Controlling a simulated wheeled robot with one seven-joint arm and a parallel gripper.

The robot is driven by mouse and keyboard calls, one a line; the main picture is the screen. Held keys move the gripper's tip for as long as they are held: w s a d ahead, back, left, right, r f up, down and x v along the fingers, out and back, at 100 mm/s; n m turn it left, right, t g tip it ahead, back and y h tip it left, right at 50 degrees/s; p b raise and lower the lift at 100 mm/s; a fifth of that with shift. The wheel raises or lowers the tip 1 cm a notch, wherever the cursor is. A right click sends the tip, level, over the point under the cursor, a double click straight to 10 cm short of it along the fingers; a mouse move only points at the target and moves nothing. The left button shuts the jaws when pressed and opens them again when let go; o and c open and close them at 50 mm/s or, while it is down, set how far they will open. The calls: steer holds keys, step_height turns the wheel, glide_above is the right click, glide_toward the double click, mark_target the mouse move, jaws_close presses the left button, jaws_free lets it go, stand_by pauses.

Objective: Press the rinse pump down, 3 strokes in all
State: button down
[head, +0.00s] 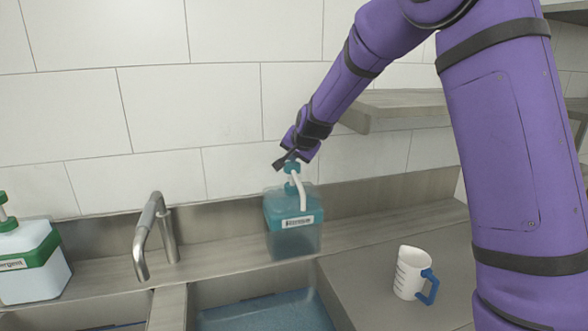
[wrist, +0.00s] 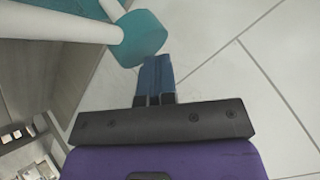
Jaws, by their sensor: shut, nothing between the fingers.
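In the wrist view the teal pump head (wrist: 143,36) is right beside the tips of my shut, empty fingers (wrist: 153,62). I cannot tell whether the fingers touch it.
A white and green detergent bottle (head: 28,262) stands at the far left. A metal faucet (head: 152,235) rises between it and the pump. A white measuring cup (head: 409,273) with a blue handle stands on the counter at right. A shelf (head: 400,105) juts out behind my arm.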

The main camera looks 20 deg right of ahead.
steer(key=shift+r, duration=3)
